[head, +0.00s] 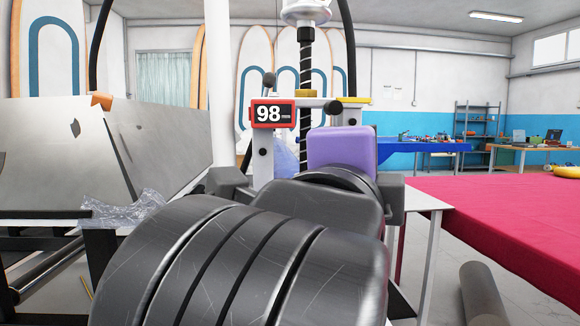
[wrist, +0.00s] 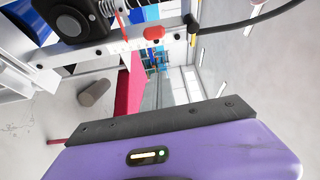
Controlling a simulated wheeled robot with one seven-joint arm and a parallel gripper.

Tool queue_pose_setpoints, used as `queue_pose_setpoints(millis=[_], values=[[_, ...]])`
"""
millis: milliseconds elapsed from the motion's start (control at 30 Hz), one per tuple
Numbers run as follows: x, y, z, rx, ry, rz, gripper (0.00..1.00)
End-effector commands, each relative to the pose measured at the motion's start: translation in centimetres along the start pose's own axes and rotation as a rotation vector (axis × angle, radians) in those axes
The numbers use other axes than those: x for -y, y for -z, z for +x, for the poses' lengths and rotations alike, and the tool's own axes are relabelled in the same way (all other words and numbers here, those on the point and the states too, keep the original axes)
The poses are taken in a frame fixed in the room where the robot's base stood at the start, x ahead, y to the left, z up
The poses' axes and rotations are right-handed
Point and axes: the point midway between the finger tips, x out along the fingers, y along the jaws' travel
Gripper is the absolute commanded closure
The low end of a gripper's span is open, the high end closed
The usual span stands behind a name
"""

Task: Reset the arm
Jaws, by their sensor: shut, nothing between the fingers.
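My gripper (head: 342,146) shows in the head view as a purple block beyond my dark grey arm links, a little right of the middle. Its purple housing, with a small lit panel, also fills the bottom of the wrist view (wrist: 225,150), with a dark bar along its edge. The gripper is shut with nothing held. My arm links hide much of what lies below and behind them in the head view.
A red-framed display (head: 273,113) reading 98 stands just left of my gripper, near a dark threaded column (head: 306,70). A large pink-red surface (head: 500,215) lies at right. Crumpled clear plastic (head: 125,208) lies at left. A dark cylinder (head: 481,290) is on the floor.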

Motion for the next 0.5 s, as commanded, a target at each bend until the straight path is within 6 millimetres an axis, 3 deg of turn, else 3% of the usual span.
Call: queue_pose_setpoints(millis=[233, 400, 500], values=[[0.6, 0.0, 0.0, -0.003, 0.026, -0.064, 1.0], [4.8, -0.9, -0.7, 0.026, 0.201, -0.21, 1.0], [6.1, -2.5, -1.9, 0.048, 0.332, -0.331, 1.0]])
